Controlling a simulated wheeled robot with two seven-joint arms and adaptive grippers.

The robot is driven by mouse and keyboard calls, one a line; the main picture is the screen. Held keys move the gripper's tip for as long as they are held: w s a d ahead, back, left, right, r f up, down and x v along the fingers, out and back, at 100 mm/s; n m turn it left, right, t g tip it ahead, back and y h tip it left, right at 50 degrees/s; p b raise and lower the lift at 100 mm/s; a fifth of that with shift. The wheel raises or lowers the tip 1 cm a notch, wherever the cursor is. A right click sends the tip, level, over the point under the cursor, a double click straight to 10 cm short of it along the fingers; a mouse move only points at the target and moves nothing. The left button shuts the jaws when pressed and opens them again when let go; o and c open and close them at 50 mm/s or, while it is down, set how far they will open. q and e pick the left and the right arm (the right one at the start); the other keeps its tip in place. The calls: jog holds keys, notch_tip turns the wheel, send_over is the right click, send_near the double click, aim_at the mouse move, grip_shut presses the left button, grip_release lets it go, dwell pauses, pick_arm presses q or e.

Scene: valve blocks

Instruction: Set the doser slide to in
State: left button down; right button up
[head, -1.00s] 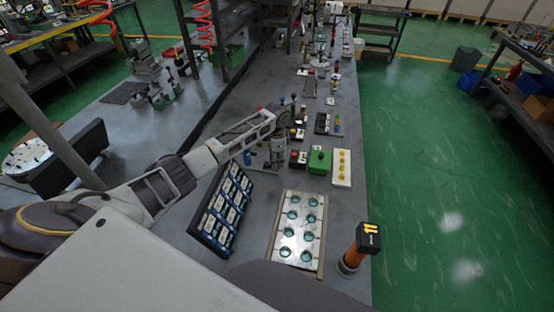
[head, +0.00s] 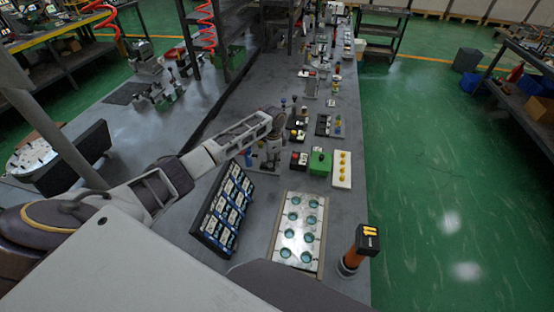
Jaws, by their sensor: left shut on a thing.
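My left arm reaches in from the left over the long grey bench. My left gripper (head: 272,152) points down at its end, among small devices on the bench, shut on what seems to be the doser slide. The slide and the fingertips are too small and too covered by my wrist to make out clearly, so I cannot read the slide's position. My right gripper is not in view.
A green box (head: 320,162) with a dark knob and a white block with yellow knobs (head: 342,168) stand right of the gripper. A tilted dark panel (head: 224,210), a plate with round glass windows (head: 299,230) and an orange-handled post (head: 358,248) are nearer.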

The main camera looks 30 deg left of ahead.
pick_arm(q)
jog(key=shift+s+a, duration=0.1)
jog(key=shift+a, duration=0.4)
jog(key=c, duration=1.4)
grip_release()
jog(key=shift+o, duration=0.2)
jog(key=shift+r, duration=0.15)
notch_tip(320, 180, up, 12)
